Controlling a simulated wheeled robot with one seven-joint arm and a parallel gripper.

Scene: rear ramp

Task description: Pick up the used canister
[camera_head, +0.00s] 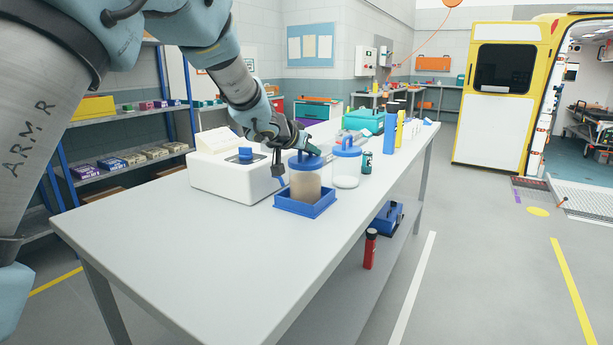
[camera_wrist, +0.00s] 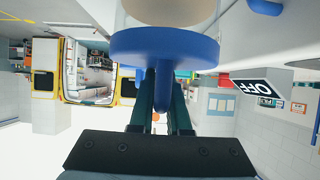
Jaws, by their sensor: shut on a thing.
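The used canister (camera_head: 305,187) is a clear cylinder with brownish contents and a blue lid. In the head view it stands upright in or just over a blue tray (camera_head: 290,209) on the table; I cannot tell whether its base touches the tray. My gripper (camera_head: 311,150) is above it, shut on the blue handle of the lid. In the wrist view the gripper fingers (camera_wrist: 162,100) close around the handle under the wide blue lid (camera_wrist: 165,46). A second canister (camera_head: 346,168), with a blue lid and white contents, stands just to the right.
A white machine (camera_head: 230,174) with a blue knob stands close left of the tray. A dark green can (camera_head: 367,161), blue and yellow bottles (camera_head: 390,128) and a teal case (camera_head: 363,120) stand farther back. The near part of the table (camera_head: 190,250) is clear.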

